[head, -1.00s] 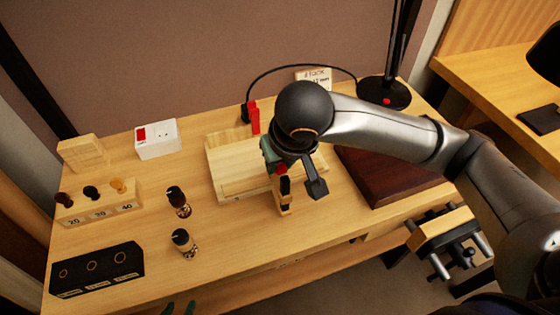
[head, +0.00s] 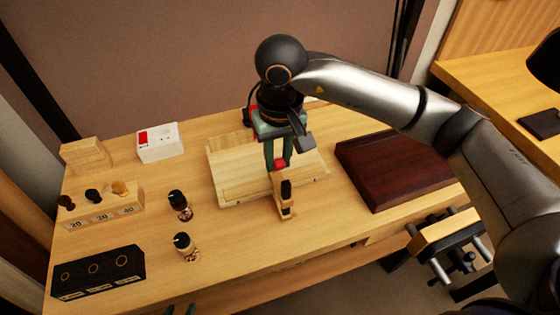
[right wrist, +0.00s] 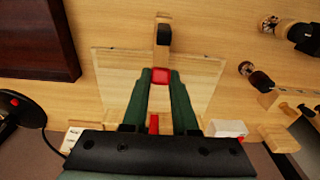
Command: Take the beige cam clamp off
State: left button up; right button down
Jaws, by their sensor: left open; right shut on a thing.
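The beige cam clamp (head: 285,208) stands at the front edge of the pale wooden board (head: 232,198), with a black part on its body and a red part (head: 280,164) at its board end. My right gripper (head: 279,162) comes down over the board and is shut on that red part. The right wrist view shows the red part (right wrist: 160,76) between the green fingertips, and the clamp's beige end (right wrist: 162,22) beyond it. My left gripper (head: 181,309) shows only as green tips at the bottom edge, open and apart from the clamp.
A dark wooden slab (head: 388,170) lies right of the board. Two small dark-capped bottles (head: 180,205) stand to its left, with a numbered block (head: 100,213) and black holder (head: 98,274) further left. A red clamp (right wrist: 153,124) stands at the board's back.

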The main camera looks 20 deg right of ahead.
jog(key=shift+w+r+g, duration=0.2)
jog(key=shift+w+g, duration=0.5)
jog(key=shift+g, duration=0.5)
jog(key=shift+w+g, duration=0.55)
jog(key=shift+g, duration=0.65)
jog(key=c, duration=0.7)
grip_release()
jog(key=p+v, duration=0.2)
jog(key=v, duration=1)
jog(key=shift+w+a+r+p, duration=0.15)
jog(key=shift+w+r+p, duration=0.05)
jog(key=shift+p, duration=0.1)
